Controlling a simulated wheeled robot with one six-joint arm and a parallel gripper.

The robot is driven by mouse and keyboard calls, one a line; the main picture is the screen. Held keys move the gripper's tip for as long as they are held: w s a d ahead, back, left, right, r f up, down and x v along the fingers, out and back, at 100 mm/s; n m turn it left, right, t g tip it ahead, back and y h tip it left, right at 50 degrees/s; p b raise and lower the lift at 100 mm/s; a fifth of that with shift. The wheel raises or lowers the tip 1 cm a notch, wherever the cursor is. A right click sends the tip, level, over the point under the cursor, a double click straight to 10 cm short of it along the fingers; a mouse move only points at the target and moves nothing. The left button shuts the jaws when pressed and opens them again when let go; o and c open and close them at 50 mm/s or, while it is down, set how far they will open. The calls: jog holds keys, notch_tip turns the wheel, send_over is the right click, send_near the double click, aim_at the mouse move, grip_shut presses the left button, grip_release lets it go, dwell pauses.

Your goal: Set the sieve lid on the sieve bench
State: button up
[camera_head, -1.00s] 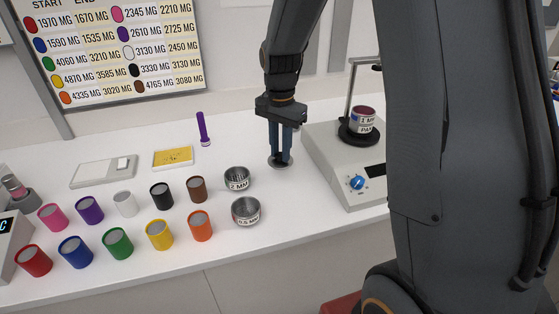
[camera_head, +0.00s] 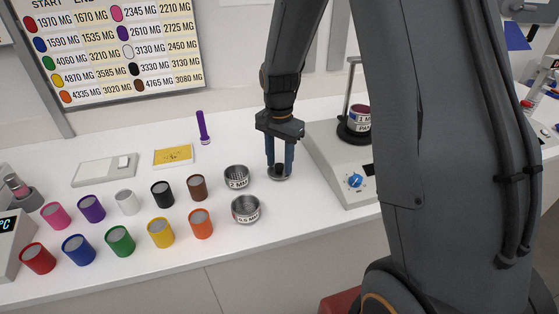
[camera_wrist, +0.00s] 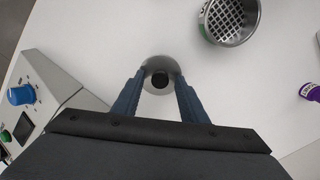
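The sieve lid (camera_head: 280,178) is a small grey metal disc with a black knob. It lies flat on the white bench (camera_head: 235,215), or very close above it, just right of the 2 MM sieve (camera_head: 236,177). My gripper (camera_head: 279,170) points straight down over the lid. In the wrist view the lid (camera_wrist: 149,67) shows between the tips of my gripper (camera_wrist: 159,74). The fingers stand apart on both sides of the black knob, with gaps visible, so the gripper looks open. The fingers hide part of the lid.
A 0.5 MM sieve (camera_head: 246,209) stands in front of the 2 MM one. A shaker machine (camera_head: 345,175) with a pan on its plate is close on the right. Several coloured jars (camera_head: 120,241) stand left. A purple tool (camera_head: 203,127) stands behind.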

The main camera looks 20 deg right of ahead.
aim_at(279, 166)
notch_tip(279, 166, up, 12)
jog(key=b, duration=0.3)
jog(key=s+f+n, duration=0.3)
jog(key=s, duration=0.2)
jog(key=s+f+n+t, duration=0.1)
jog(key=s+f+n, duration=0.2)
jog(key=s, duration=0.3)
jog(key=s+f+n, duration=0.3)
jog(key=s+n, duration=0.1)
jog(key=s, duration=0.2)
jog(key=shift+s+a, duration=0.15)
jog(key=shift+s, duration=0.05)
